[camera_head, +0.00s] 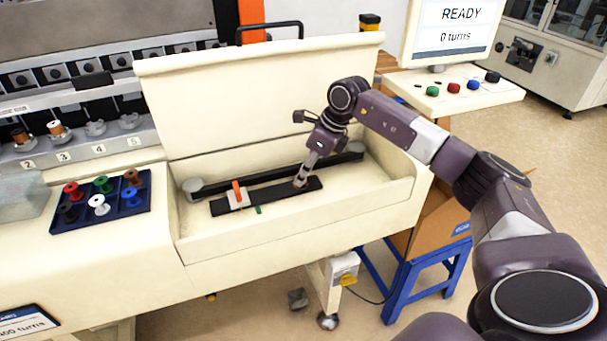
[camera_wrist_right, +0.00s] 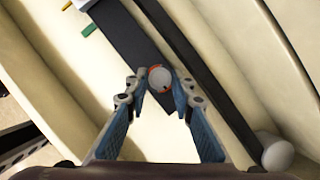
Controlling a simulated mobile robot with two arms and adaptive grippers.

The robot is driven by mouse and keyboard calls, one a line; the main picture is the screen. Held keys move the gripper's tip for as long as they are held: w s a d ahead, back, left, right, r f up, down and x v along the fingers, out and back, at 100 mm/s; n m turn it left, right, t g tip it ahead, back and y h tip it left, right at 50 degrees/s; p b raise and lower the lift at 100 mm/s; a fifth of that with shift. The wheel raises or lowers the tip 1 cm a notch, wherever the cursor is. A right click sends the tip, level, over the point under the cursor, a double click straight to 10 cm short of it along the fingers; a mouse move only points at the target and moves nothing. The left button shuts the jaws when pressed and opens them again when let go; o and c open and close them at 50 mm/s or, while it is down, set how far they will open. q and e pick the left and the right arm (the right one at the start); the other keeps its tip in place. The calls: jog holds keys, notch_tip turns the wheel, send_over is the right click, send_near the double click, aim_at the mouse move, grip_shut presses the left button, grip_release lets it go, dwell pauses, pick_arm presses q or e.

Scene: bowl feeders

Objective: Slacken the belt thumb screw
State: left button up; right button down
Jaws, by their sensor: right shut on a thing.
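The belt thumb screw (camera_wrist_right: 159,76) is a round grey knob with a red-orange mark at its edge, on a flat dark bar (camera_wrist_right: 122,32). My right gripper (camera_wrist_right: 160,88) is shut on the knob, one blue-padded finger on each side of it. In the head view my right gripper (camera_head: 301,182) points down at the right end of the dark bar (camera_head: 275,195), and the knob is mostly hidden there. The dark belt (camera_head: 240,182) runs behind the bar, around a grey roller (camera_head: 193,186) at its left end. My left gripper is not in view.
The cream bay's front wall (camera_head: 300,228) and raised lid (camera_head: 250,95) enclose the work spot. An orange lever (camera_head: 237,190) and a green tab (camera_head: 258,210) are on the bar's left part. A spool tray (camera_head: 130,222) is at left. The screen (camera_head: 450,28) reads READY, 0 turns.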

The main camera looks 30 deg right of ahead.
jog(key=shift+w+d+r, duration=0.1)
dwell(0.4)
jog(key=c, duration=1.7)
grip_release()
jog(key=shift+o, duration=0.2)
jog(key=v, duration=1.2)
